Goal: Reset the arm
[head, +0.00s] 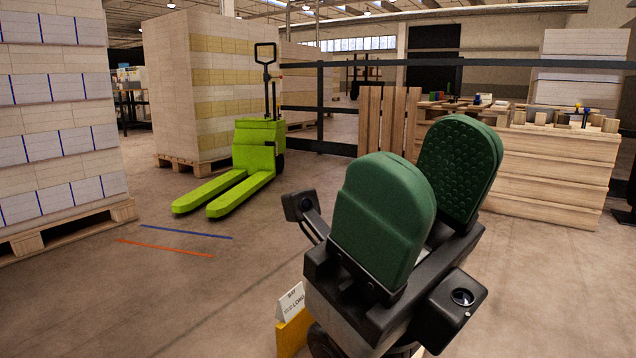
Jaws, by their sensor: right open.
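My right gripper (421,185) fills the middle and lower right of the head view. It has two broad green pads, the far one with a dimpled inner face. The pads stand upright and apart, with nothing between them. The gripper is raised in front of the camera, clear of the pallets and the wooden bench. My left gripper is not in view.
A stacked pallet (58,125) stands at the left edge, another (205,85) behind it. A lime pallet jack (245,160) stands beside the latter. A wooden bench (550,165) is at right, before a dark railing (320,105). Floor at centre left is clear.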

